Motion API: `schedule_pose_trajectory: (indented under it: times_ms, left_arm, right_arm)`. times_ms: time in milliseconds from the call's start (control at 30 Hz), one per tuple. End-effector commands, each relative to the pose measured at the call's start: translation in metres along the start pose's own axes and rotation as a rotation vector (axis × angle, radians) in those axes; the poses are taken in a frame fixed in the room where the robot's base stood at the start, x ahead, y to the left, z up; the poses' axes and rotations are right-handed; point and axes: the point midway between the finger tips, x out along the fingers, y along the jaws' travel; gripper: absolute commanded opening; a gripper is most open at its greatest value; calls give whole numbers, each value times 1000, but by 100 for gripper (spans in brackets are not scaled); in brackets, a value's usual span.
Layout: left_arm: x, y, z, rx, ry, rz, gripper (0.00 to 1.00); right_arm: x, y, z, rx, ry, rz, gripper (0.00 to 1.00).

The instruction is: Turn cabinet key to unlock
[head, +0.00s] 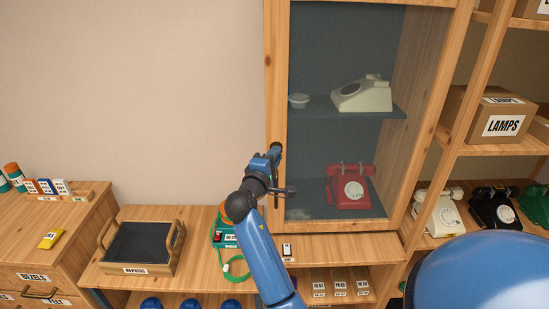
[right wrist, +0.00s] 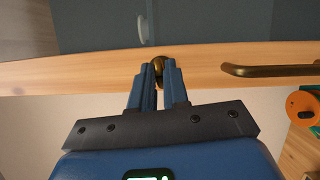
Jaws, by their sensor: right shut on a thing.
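The cabinet (head: 277,60) has a wooden frame and a glass door, and it looks closed. A small round brass piece, seemingly the key (right wrist: 159,63), sits at the door's wooden frame in the right wrist view. My right gripper (head: 276,149) reaches up to the frame's left side in the head view and hides the key there. In the right wrist view its blue fingers (right wrist: 161,72) are shut on the brass piece. The key's turn angle cannot be told. My left gripper is not in view.
A brass bar handle (right wrist: 270,70) is on the same frame beside the key. Behind the glass are a cream phone (head: 362,95) and a red phone (head: 350,190).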

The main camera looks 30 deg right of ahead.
Motion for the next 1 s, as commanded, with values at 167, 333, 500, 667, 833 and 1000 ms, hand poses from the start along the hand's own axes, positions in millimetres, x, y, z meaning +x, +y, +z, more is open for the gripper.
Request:
schedule_pose_trajectory:
  times_ms: [167, 333, 500, 667, 833, 1000]
  left_arm:
    - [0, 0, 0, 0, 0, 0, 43]
    - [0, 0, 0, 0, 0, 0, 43]
    - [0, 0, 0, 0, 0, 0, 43]
    - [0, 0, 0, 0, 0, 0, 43]
    - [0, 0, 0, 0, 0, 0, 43]
    - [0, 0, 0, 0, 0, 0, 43]
  right_arm:
    - [0, 1, 0, 70, 0, -28, 0]
    - [0, 1, 0, 105, 0, -43, 0]
    - [0, 1, 0, 115, 0, -47, 0]
    - [0, 1, 0, 115, 0, -47, 0]
    - [0, 1, 0, 115, 0, -46, 20]
    - [0, 1, 0, 114, 0, -46, 36]
